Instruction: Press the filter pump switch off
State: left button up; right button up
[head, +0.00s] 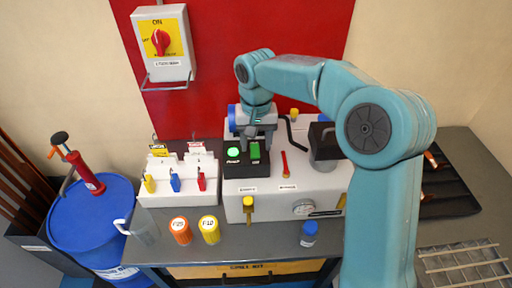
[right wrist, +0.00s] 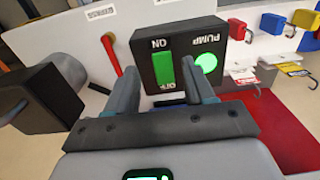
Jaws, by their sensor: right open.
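The pump switch is a green rocker (right wrist: 163,70) on a black box (right wrist: 141,48) marked PUMP, with ON and OFF at its two ends. A round green lamp (right wrist: 206,63) beside it glows. In the head view the rocker (head: 255,152) and lamp (head: 233,152) sit on top of the white machine (head: 318,190). My right gripper (right wrist: 163,92) is open and empty, its fingers on either side of the rocker's OFF end in the right wrist view. Whether they touch the box, I cannot tell. My left gripper is out of view.
A red lever (head: 285,165) stands right of the switch box, with a dark block (head: 323,145) beyond it. A red rotary switch (head: 160,42) hangs on the wall. Orange and yellow jars (head: 181,231) stand in front.

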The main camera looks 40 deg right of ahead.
aim_at(255, 153)
jog(key=shift+w+f, duration=0.2)
jog(key=shift+f, duration=0.6)
jog(key=shift+w+f, duration=0.15)
jog(key=shift+f, duration=0.6)
jog(key=shift+s+r, duration=0.1)
jog(key=shift+s, duration=0.15)
jog(key=shift+w, duration=0.2)
grip_shut()
jog(key=g+p, duration=0.1)
jog(key=p, duration=0.2)
jog(key=r+y+p, duration=0.1)
jog(key=p, duration=0.2)
jog(key=shift+w+d+g, duration=0.15)
jog(key=shift+w+g, duration=0.05)
jog(key=shift+g, duration=0.2)
jog(key=shift+w+d+f+g+p, duration=0.1)
jog(key=shift+f+g+p, duration=0.2)
jog(key=shift+p, duration=0.15)
jog(key=shift+y, duration=0.4)
jog(key=shift+f, duration=0.1)
grip_release()
jog(key=shift+g, duration=0.3)
